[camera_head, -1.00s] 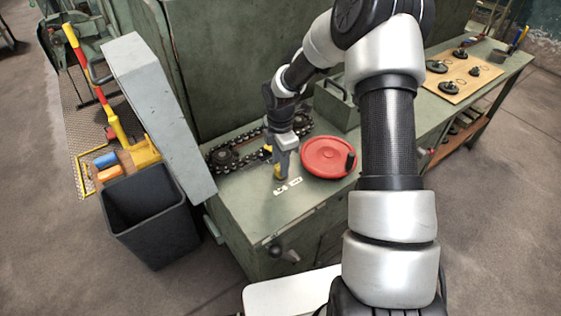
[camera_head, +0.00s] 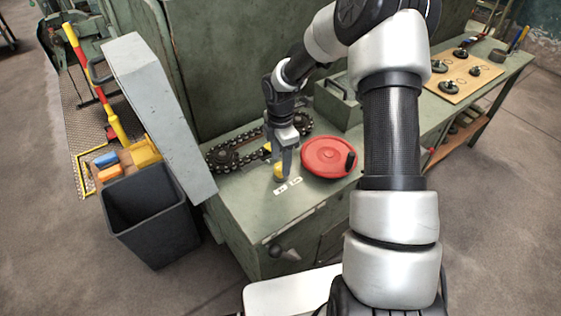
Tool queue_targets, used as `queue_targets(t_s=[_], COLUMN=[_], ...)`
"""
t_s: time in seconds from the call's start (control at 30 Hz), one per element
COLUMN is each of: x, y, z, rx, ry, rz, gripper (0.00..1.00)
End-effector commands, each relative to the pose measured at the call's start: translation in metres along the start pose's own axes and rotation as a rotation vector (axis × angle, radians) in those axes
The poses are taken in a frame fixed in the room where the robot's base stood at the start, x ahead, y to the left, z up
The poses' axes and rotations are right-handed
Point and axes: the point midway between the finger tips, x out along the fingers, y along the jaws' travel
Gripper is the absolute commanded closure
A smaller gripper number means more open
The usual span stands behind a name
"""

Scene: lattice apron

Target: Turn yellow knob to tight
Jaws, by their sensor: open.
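The yellow knob (camera_head: 279,171) is small and sits on the green bench top, left of the red handwheel and just behind two small white labels (camera_head: 289,186). The label writing is too small to read. My gripper (camera_head: 279,165) points down at the knob, with its fingers open around or right beside it. One finger hides part of the knob, and I cannot tell whether the fingers touch it.
A red handwheel (camera_head: 328,155) with a black handle stands close to the right. A chain on sprockets (camera_head: 228,160) lies behind and left. A grey bin (camera_head: 152,215) and a tilted grey panel (camera_head: 160,110) flank the bench's left side.

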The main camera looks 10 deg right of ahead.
Motion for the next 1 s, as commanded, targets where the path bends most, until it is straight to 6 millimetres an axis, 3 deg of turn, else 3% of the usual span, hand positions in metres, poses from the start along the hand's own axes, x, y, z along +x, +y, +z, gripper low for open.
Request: queue_targets(t_s=[0.4,0.6,0.8,1.0], x=[-0.102,-0.140,-0.157,-0.159], y=[0.001,0.001,0.001,0.000], z=[0.000,0.000,0.000,0.000], rx=[-0.001,-0.001,-0.002,-0.003], ry=[-0.002,-0.001,-0.001,0.000], rz=[0.006,0.004,0.003,0.002], gripper=[0.49,0.49,0.49,0.49])
